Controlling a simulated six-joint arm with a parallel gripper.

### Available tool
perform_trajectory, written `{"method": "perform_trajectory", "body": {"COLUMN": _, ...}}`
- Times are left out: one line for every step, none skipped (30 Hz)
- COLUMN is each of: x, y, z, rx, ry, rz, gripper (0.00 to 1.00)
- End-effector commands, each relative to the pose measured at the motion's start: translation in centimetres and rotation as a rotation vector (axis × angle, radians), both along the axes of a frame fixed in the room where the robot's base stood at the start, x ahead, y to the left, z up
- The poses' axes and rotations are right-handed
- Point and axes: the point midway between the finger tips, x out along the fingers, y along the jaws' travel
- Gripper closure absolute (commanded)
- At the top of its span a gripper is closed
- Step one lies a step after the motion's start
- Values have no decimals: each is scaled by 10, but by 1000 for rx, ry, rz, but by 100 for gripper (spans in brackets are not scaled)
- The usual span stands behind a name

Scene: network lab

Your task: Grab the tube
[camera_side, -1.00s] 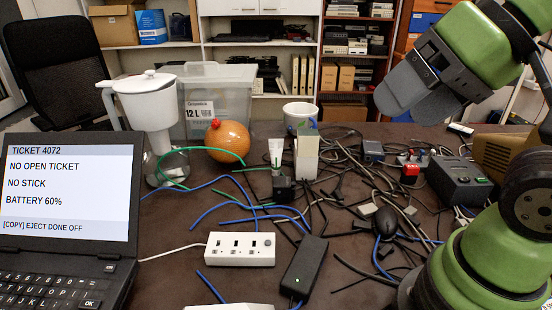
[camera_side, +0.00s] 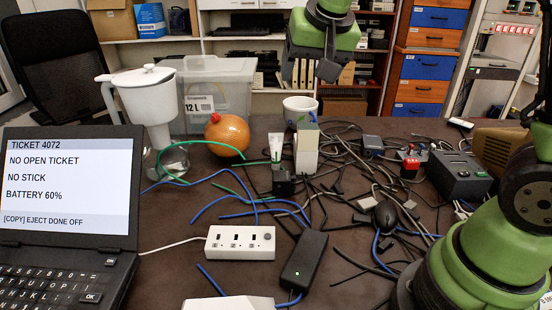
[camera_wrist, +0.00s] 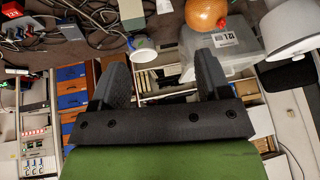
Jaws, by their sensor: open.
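The small white tube (camera_side: 276,148) stands upright with its green end down on the dark table. It is just left of a tall whitish box (camera_side: 307,148) and behind a small black block (camera_side: 283,184). My gripper (camera_side: 309,72) is open and empty, high above and beyond the tube and the box. In the wrist view its two dark fingers (camera_wrist: 163,72) are spread with nothing between them. A small white thing at the top edge of that view is probably the tube, cut off by the frame.
A white mug (camera_side: 300,110) stands behind the box. Tangled cables (camera_side: 345,165) cover the right. A power strip (camera_side: 240,243), black adapter (camera_side: 304,258) and laptop (camera_side: 68,190) lie nearer.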

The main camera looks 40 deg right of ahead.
Motion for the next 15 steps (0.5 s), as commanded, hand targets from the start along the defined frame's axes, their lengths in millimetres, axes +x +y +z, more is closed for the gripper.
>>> {"method": "perform_trajectory", "body": {"x": 20, "y": -5, "z": -16, "rx": -20, "ry": 17, "rz": -25, "gripper": 30}}
{"method": "perform_trajectory", "body": {"x": 31, "y": -8, "z": -24, "rx": -33, "ry": 20, "rz": -41, "gripper": 30}}
{"method": "perform_trajectory", "body": {"x": 45, "y": -12, "z": -36, "rx": -49, "ry": 23, "rz": -59, "gripper": 30}}
{"method": "perform_trajectory", "body": {"x": 55, "y": -15, "z": -45, "rx": -60, "ry": 24, "rz": -73, "gripper": 30}}
{"method": "perform_trajectory", "body": {"x": 64, "y": -17, "z": -54, "rx": -71, "ry": 25, "rz": -87, "gripper": 30}}
{"method": "perform_trajectory", "body": {"x": 75, "y": -21, "z": -67, "rx": -85, "ry": 25, "rz": -102, "gripper": 30}}
{"method": "perform_trajectory", "body": {"x": 83, "y": -23, "z": -76, "rx": -95, "ry": 25, "rz": -112, "gripper": 30}}
{"method": "perform_trajectory", "body": {"x": 90, "y": -25, "z": -85, "rx": -104, "ry": 24, "rz": -121, "gripper": 30}}
{"method": "perform_trajectory", "body": {"x": 97, "y": -27, "z": -95, "rx": -114, "ry": 23, "rz": -132, "gripper": 30}}
{"method": "perform_trajectory", "body": {"x": 102, "y": -29, "z": -103, "rx": -120, "ry": 21, "rz": -140, "gripper": 30}}
{"method": "perform_trajectory", "body": {"x": 106, "y": -30, "z": -110, "rx": -126, "ry": 20, "rz": -146, "gripper": 30}}
{"method": "perform_trajectory", "body": {"x": 110, "y": -31, "z": -118, "rx": -131, "ry": 19, "rz": -153, "gripper": 30}}
{"method": "perform_trajectory", "body": {"x": 113, "y": -32, "z": -122, "rx": -136, "ry": 17, "rz": -157, "gripper": 30}}
{"method": "perform_trajectory", "body": {"x": 115, "y": -33, "z": -126, "rx": -138, "ry": 16, "rz": -162, "gripper": 30}}
{"method": "perform_trajectory", "body": {"x": 117, "y": -34, "z": -130, "rx": -142, "ry": 15, "rz": -164, "gripper": 30}}
